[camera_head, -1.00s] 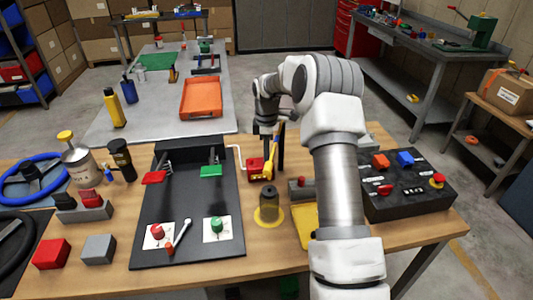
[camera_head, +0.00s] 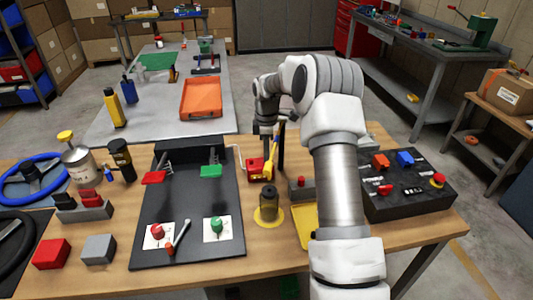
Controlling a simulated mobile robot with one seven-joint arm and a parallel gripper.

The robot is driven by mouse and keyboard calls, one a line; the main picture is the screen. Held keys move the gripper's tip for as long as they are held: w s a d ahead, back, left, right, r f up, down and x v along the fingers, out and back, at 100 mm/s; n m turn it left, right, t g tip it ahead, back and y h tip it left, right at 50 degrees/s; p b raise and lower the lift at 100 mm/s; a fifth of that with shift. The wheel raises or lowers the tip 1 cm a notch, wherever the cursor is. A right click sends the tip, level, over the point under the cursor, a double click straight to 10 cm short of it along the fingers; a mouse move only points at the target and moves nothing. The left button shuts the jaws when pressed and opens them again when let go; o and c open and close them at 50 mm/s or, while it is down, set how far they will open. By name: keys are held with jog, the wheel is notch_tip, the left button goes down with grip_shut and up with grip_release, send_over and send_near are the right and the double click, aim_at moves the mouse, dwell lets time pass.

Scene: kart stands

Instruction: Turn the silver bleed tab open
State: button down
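I cannot make out a silver bleed tab in this view; it may be too small or hidden behind my arm. My gripper (camera_head: 267,130) points down at the far edge of the wooden bench, above and behind a red block with a yellow handle (camera_head: 256,165). Its fingers are small and dark here, and I cannot tell whether they are open or hold anything. A dark bottle-like part (camera_head: 268,203) stands upright on a yellow round base (camera_head: 268,220) in front of that block, apart from my gripper.
A black board (camera_head: 190,200) with red and green parts lies left of my arm. A black control box (camera_head: 410,185) with coloured buttons is on the right. A dark spray-type bottle (camera_head: 121,160) and a silver can (camera_head: 79,165) stand at left. An orange tray (camera_head: 201,98) lies on the table behind.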

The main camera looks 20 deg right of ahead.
dwell(0.4)
jog(key=shift+n+p, duration=0.4)
jog(key=shift+n, duration=0.4)
jog(key=c, duration=1.1)
grip_release()
jog(key=shift+o, duration=0.2)
notch_tip(320, 180, up, 18)
jog(key=p, duration=0.1)
jog(key=shift+f, duration=0.25)
